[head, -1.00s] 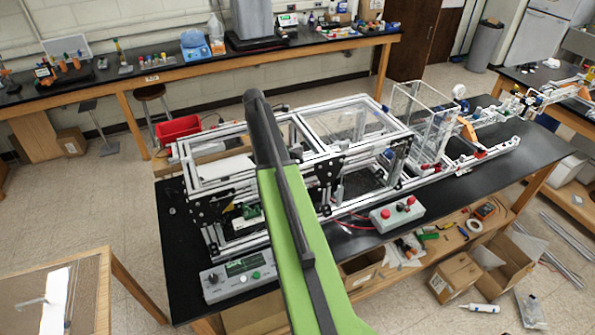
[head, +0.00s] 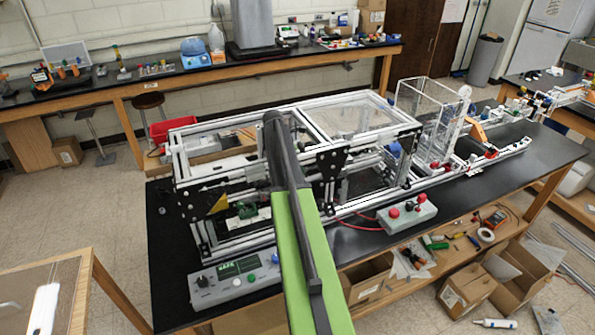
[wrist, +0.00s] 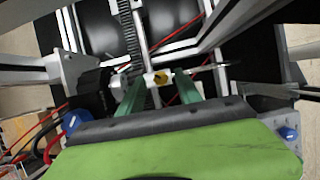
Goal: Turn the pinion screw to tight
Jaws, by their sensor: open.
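In the wrist view a small brass-yellow hexagonal head (wrist: 161,77), which looks like the pinion screw, sits on a thin light shaft beside a dark toothed rack (wrist: 130,22). My gripper (wrist: 160,84) is open. Its two green fingers stand left and right of the yellow head, apart from each other, with their tips near the shaft. I cannot tell if either finger touches it. In the head view my arm reaches into the extrusion frame (head: 365,105), and my gripper and the screw are hidden there.
Aluminium bars surround my gripper closely in the wrist view, with red wires (wrist: 47,122) at left. On the black bench (head: 175,270) stand a control box (head: 236,282) and a red-button box (head: 408,212) in front of the frame. A clear box (head: 428,110) stands at right.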

